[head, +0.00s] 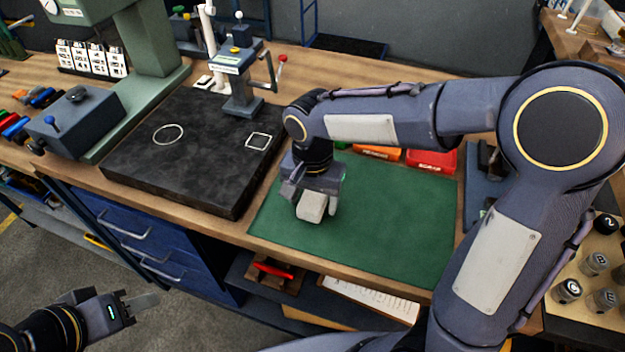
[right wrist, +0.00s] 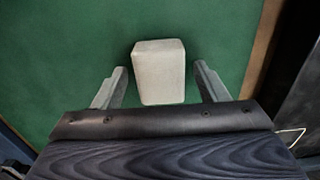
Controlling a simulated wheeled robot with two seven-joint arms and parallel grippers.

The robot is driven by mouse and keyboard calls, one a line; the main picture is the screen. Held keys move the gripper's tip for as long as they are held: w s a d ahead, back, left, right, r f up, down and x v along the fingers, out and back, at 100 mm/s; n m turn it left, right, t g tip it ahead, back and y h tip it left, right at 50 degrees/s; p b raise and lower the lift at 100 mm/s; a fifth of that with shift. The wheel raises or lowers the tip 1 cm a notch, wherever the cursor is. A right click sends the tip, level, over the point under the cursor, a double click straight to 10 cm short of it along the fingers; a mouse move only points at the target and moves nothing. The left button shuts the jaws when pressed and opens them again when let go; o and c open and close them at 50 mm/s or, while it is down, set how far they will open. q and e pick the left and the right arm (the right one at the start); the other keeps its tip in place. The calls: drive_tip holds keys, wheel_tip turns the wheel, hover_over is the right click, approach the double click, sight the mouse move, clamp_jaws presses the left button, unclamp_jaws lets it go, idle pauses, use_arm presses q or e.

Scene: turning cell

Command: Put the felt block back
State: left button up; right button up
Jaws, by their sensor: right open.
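The felt block (head: 311,206) is a small pale grey-white block on the green mat (head: 400,215). My right gripper (head: 318,200) is directly over it in the head view. In the right wrist view the felt block (right wrist: 160,72) lies between the two open fingers of my right gripper (right wrist: 160,88), with a gap on each side. Its far part reaches beyond the fingertips. My left gripper (head: 145,303) is at the lower left, over the floor and away from the bench; its finger spacing is unclear.
A dark plate (head: 190,150) with a white circle and a white square outline lies left of the mat. A small press (head: 238,85) with a red-knobbed lever stands behind it. Red and orange bins (head: 432,160) sit at the mat's back edge. The mat's right part is clear.

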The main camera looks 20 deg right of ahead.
sight(312, 200)
wheel_tip(312, 200, up, 12)
drive_tip(key=f, duration=0.1)
drive_tip(key=s+d+f+n+t+y, duration=0.1)
drive_tip(key=s+d, duration=0.2)
drive_tip(key=s, duration=0.2)
drive_tip(key=s+d+f+n+t+y, duration=0.1)
drive_tip(key=s+d+f+n+t, duration=0.1)
drive_tip(key=s, duration=0.3)
drive_tip(key=s+d+f+n+t+y, duration=0.1)
drive_tip(key=s+d+f+t, duration=0.1)
drive_tip(key=s+d, duration=0.2)
drive_tip(key=shift+s+d+n+y+p, duration=0.15)
drive_tip(key=shift+s+n+y+p, duration=0.2)
drive_tip(key=shift+s, duration=0.55)
drive_tip(key=shift+s+f+n+t, duration=0.2)
drive_tip(key=shift+f+n+t, duration=0.05)
drive_tip(key=shift+f+t, duration=0.05)
drive_tip(key=shift+c, duration=0.4)
